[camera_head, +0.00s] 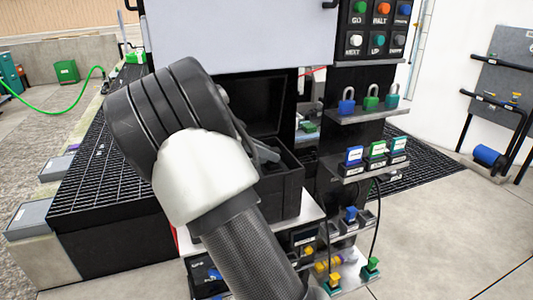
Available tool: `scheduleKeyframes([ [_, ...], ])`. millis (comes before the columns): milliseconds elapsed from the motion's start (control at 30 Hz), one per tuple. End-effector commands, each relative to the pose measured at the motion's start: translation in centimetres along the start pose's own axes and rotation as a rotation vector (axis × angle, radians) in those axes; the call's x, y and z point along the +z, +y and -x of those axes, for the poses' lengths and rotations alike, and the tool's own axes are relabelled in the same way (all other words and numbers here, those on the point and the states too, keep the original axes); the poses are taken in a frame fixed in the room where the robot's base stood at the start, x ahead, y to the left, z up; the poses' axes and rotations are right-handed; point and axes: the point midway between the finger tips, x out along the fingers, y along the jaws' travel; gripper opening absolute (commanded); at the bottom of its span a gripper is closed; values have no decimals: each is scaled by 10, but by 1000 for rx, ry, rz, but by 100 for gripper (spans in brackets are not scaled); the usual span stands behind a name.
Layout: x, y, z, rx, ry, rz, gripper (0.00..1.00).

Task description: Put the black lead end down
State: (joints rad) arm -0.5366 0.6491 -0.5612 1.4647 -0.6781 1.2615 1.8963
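My arm fills the middle of the head view and hides most of my gripper. A grey piece that looks like part of my gripper (265,152) shows past the wrist, in front of an open black box (285,183). I cannot see its fingertips or whether it holds anything. I cannot make out a black lead end. Thin black leads (376,222) hang at the right shelves, near a green-topped plug (371,267) and a yellow-topped plug (334,282) at the bottom.
Padlocks in blue, green and teal (371,103) stand on the upper right shelf, with labelled tags (377,150) below. A button panel (378,29) is above. Black grating (110,170) lies left. Open floor (450,230) is at the right.

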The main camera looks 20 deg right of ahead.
Motion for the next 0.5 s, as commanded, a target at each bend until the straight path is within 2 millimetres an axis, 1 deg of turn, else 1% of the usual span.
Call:
scheduleKeyframes([
  [33, 2, 0, 0, 1, -2, 3, 26],
  [100, 2, 0, 0, 1, -2, 3, 37],
  [367, 1, 0, 1, 0, -1, 2, 37],
  [500, 0, 0, 9, -2, 0, 2, 37],
])
